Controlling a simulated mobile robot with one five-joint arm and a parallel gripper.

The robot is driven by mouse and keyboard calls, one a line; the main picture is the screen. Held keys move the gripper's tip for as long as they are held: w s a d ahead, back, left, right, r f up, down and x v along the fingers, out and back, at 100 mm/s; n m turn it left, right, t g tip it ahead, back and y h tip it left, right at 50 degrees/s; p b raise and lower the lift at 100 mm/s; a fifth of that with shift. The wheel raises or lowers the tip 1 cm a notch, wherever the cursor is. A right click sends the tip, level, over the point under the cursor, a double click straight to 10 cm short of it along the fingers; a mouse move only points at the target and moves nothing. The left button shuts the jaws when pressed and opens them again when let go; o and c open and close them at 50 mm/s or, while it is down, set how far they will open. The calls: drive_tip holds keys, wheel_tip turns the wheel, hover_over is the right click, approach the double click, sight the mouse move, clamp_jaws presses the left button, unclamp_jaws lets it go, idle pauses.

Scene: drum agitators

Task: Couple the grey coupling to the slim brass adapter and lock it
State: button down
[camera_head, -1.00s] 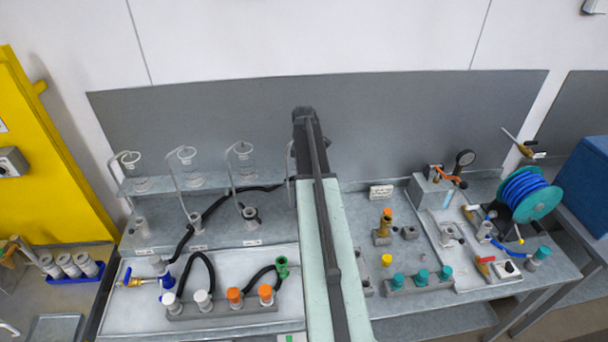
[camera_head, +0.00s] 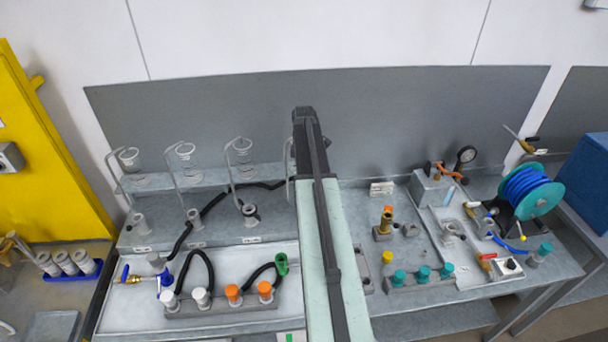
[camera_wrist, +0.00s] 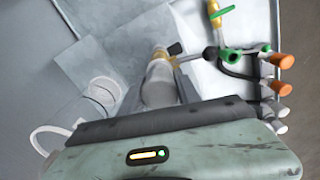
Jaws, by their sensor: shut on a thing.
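My gripper (camera_wrist: 158,103) is at the bottom middle of the wrist view, shut on a grey cylindrical piece that looks like the grey coupling (camera_wrist: 158,88). A brass piece (camera_wrist: 158,66), which looks like the slim brass adapter, shows at the far end of the grey piece, in line with it. A small black lever (camera_wrist: 175,48) stands beside the brass. I cannot tell whether the grey and brass parts are joined or only close, or whether a lock is shut. In the head view my arm hides the gripper and these parts.
A rack (camera_head: 222,307) with white and orange caps stands at the front left, beside a green fitting (camera_head: 281,264). A black hose (camera_head: 205,208) crosses the left bench. Glass cups (camera_head: 186,150) line the rear shelf. Teal-capped pieces (camera_head: 423,273) and a hose reel (camera_head: 535,192) stand right.

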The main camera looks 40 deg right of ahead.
drive_tip(key=shift+f, duration=0.25)
drive_tip(key=c, duration=0.8)
unclamp_jaws()
drive_tip(key=shift+c, duration=0.4)
